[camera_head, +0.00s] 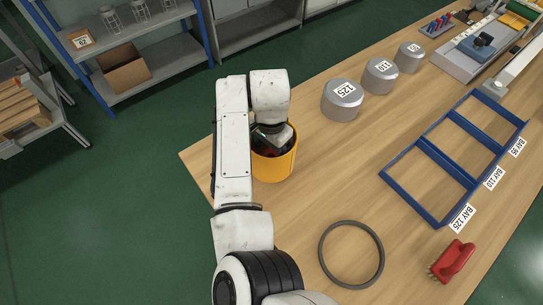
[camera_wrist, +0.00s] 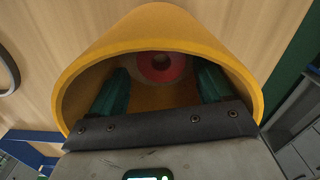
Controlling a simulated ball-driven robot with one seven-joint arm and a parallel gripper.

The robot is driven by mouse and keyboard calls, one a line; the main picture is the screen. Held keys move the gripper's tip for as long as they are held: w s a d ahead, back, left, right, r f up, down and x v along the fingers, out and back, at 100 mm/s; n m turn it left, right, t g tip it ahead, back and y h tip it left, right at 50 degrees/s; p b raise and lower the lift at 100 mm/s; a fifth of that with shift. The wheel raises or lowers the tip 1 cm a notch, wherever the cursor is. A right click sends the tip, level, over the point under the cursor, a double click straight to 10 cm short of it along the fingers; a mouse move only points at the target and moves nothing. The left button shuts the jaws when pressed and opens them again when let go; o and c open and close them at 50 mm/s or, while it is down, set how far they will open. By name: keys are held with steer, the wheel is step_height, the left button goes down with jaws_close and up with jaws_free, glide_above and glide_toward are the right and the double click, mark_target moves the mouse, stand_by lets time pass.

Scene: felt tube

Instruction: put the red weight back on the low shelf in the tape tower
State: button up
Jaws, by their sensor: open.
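The yellow tube (camera_head: 275,163), which I take for the tape tower, stands on the wooden table near its left edge; its yellow wall (camera_wrist: 160,22) fills much of the wrist view. Inside it a red round piece with a dark centre, apparently the red weight (camera_wrist: 162,76), shows deep between my fingers. My gripper (camera_wrist: 163,70) reaches into the tube mouth with its two dark green fingers apart, one on each side of the red piece, not visibly touching it. In the head view my wrist hides most of the mouth. I cannot make out a low shelf inside.
Three silver weights (camera_head: 342,100) stand in a row behind the tube. A blue frame (camera_head: 430,147) with bay labels lies to the right.

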mark_target(271, 155)
steer(key=shift+f, duration=1.65)
steer(key=c, duration=1.3)
steer(key=shift+r, duration=0.1)
steer(key=shift+c, duration=0.2)
steer(key=shift+r, duration=0.1)
step_height(271, 155, up, 18)
steer(key=b, duration=0.1)
